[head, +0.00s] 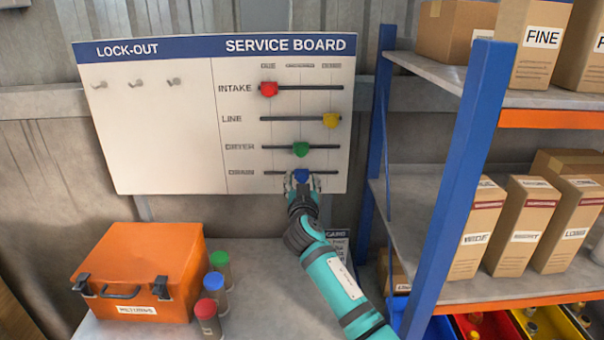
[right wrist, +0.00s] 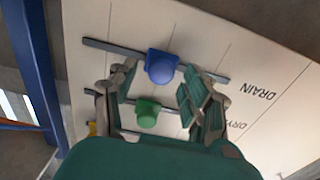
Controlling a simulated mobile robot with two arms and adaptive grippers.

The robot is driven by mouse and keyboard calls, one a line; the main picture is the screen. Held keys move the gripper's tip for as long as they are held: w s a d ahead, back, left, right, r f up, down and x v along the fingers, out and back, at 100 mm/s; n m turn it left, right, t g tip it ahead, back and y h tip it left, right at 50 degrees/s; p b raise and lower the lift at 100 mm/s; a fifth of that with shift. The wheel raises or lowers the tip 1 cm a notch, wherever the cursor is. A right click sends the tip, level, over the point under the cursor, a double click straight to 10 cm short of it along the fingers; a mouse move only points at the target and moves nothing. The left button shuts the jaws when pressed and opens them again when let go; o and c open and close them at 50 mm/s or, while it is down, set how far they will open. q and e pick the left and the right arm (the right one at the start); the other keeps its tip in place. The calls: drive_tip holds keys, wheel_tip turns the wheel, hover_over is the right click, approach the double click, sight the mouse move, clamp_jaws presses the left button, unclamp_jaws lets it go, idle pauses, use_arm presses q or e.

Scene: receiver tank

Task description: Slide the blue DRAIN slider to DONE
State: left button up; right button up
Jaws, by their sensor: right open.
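The blue DRAIN slider (head: 301,175) sits on the lowest track of the service board (head: 240,110), under the middle column, left of the DONE column. My right gripper (head: 301,184) is at it, partly covering it in the head view. In the right wrist view the blue slider (right wrist: 160,66) shows between and just beyond the fingertips of my open right gripper (right wrist: 156,78). One finger is on each side, and a gap shows. The DRAIN label (right wrist: 257,92) is to the right there. My left gripper is not in view.
The green slider (head: 301,149) is on the track just above, also mid-track. The yellow slider (head: 331,120) is at DONE, the red slider (head: 269,89) at DUE. A blue shelf post (head: 455,190) stands to the right. An orange case (head: 145,270) and capped bottles are below left.

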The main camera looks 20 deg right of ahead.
drive_tip(key=shift+x, duration=1.1)
clamp_jaws()
drive_tip(key=shift+f, duration=0.1)
